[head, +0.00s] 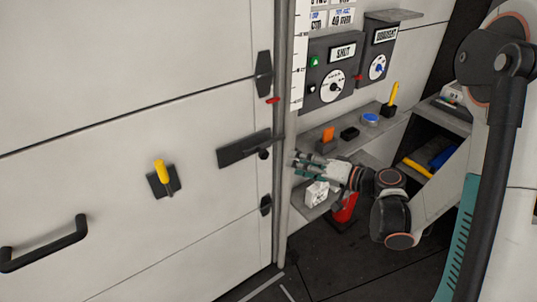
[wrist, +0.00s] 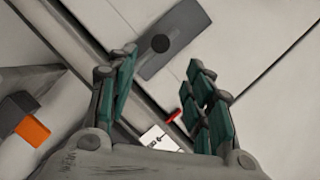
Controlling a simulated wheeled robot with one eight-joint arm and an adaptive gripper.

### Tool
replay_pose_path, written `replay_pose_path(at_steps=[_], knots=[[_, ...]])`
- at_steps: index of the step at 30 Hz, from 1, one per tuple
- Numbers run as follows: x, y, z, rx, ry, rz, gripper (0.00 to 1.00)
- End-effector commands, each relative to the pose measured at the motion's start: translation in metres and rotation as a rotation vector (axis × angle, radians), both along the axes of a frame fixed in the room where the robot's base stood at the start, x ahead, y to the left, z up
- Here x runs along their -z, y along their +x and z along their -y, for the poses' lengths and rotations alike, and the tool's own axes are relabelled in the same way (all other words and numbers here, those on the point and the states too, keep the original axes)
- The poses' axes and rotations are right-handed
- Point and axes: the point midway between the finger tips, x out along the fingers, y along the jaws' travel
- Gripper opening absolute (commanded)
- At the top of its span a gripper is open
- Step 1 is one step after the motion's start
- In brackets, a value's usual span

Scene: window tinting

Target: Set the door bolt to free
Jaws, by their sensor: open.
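The door bolt (head: 240,150) is a dark, slightly tilted plate on the pale door, near its right edge. A round black knob (head: 263,154) sits at its right end, and a thin bar reaches toward the door post. In the wrist view the bolt plate (wrist: 182,35) and its knob (wrist: 160,43) lie just beyond the fingertips. My gripper (head: 294,164) is to the right of the bolt in the head view, apart from the knob. In the wrist view my gripper (wrist: 160,66) is open, with nothing between its teal-padded fingers.
A yellow handle (head: 162,172) and a dark pull bar (head: 45,245) are on the door. The metal door post (head: 281,190) stands between bolt and gripper. A small red tab (head: 273,100) is above. A shelf beside my arm holds an orange block (head: 327,139) and other items.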

Motion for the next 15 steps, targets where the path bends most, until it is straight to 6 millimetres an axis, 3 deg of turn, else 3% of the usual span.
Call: replay_pose_path(at_steps=[5, 15], knots=[[0.006, 0.011, -0.016, -0.004, 0.0, 0.0, 0.47], [0.021, 0.05, -0.068, -0.005, 0.0, 0.0, 0.47]])
